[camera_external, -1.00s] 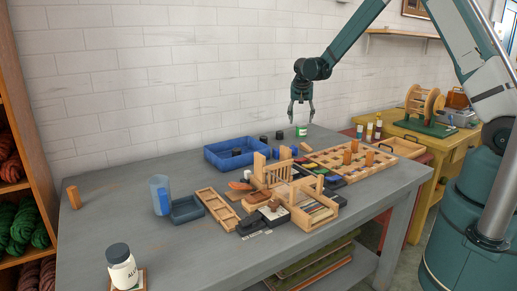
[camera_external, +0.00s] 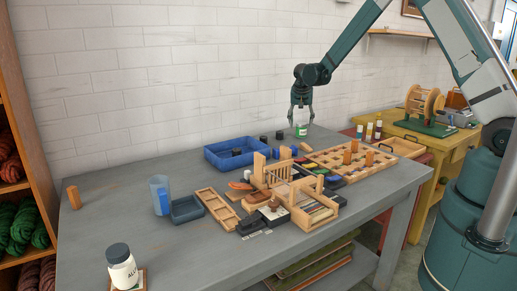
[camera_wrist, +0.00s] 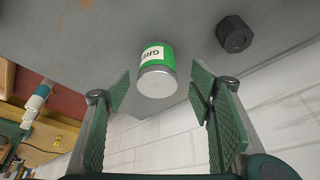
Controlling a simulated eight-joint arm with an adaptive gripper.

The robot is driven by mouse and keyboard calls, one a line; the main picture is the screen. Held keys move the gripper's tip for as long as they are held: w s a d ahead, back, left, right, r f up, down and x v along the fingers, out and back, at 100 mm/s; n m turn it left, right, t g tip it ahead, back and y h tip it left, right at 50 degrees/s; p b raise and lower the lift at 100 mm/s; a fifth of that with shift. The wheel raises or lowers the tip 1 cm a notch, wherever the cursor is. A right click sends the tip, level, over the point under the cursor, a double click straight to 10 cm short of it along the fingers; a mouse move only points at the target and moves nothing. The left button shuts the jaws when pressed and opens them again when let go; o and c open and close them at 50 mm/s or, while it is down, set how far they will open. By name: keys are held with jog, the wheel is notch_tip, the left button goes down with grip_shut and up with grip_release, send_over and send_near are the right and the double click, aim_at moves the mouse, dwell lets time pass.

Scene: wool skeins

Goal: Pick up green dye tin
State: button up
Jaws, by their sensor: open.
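The green dye tin (camera_external: 301,130) is a small green cylinder with a white label, upright on the grey table near its back edge. In the wrist view the tin (camera_wrist: 157,70) shows its pale end and part of its label, just beyond the fingertips. My gripper (camera_external: 301,112) is open and points down, close above or around the tin's top; I cannot tell which. In the wrist view the two green finger pads of my gripper (camera_wrist: 160,92) stand apart with nothing between them but the view towards the tin.
A dark hexagonal piece (camera_wrist: 234,34) stands beside the tin. A blue tray (camera_external: 222,162) lies to the left. A wooden compartment tray (camera_external: 352,164) and a wooden rack (camera_external: 312,209) stand nearer the front. The white brick wall (camera_external: 180,80) is close behind.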

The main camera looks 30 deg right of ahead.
aim_at(301, 129)
jog(key=shift+f, duration=0.1)
jog(key=shift+b+x, duration=0.4)
jog(key=shift+x, duration=2.1)
jog(key=shift+s+d, duration=0.15)
jog(key=c, duration=1.1)
